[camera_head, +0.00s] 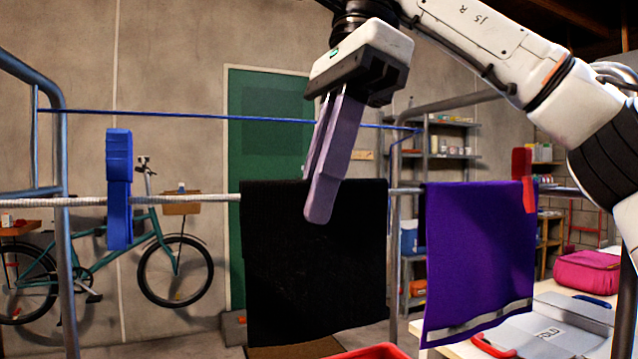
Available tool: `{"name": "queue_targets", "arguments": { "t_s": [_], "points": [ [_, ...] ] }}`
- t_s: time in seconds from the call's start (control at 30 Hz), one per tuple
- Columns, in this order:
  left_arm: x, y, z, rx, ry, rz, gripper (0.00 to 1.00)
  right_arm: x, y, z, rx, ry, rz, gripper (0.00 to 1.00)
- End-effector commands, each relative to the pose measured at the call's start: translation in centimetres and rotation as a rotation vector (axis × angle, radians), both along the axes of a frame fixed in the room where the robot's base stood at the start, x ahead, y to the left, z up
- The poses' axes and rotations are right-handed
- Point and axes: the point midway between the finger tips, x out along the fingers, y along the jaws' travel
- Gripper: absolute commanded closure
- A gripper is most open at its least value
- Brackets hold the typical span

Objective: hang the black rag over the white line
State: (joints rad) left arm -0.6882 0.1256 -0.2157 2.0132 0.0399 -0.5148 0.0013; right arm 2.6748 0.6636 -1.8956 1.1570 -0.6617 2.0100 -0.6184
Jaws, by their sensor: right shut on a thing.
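The black rag (315,275) hangs draped over the white line (200,199), its front side falling flat below the line. How far it falls behind is hidden. My right gripper (318,212) comes down from above, its long mauve fingers close together at the rag's top edge. It is shut on the rag at the line. One finger lies in front of the cloth; the far fingertip is hidden. My left gripper is out of view.
A blue clothespin (119,188) sits on the white line at left. A purple cloth (478,255) with a red clip (529,194) hangs at right. A blue line (190,115) runs higher up. A red bin (370,352) shows below. A bicycle (120,250) stands behind.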

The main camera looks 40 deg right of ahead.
Motion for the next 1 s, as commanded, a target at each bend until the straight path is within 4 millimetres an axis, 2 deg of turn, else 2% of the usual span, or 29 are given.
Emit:
{"name": "queue_targets", "arguments": {
  "t_s": [0.3,0.33,0.43,0.77,0.87,1.0],
  "points": [
    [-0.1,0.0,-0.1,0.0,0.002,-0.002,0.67,0.0,0.0,-0.1,0.0,0.0,0.0,1.0],
    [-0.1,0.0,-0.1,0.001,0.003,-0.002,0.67,0.0,0.0,-0.1,0.0,0.0,0.0,0.84],
    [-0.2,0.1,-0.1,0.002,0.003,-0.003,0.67,0.0,0.0,-0.1,0.0,0.0,0.0,0.68],
    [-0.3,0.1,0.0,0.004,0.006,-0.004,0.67,0.0,0.0,0.2,0.0,0.0,0.0,0.68],
    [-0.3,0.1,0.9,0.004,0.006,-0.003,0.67,0.0,-0.2,1.1,0.0,0.0,-0.001,0.68],
    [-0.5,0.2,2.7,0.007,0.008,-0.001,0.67,-0.2,-0.8,3.3,0.001,0.0,0.0,0.68]
  ]
}}
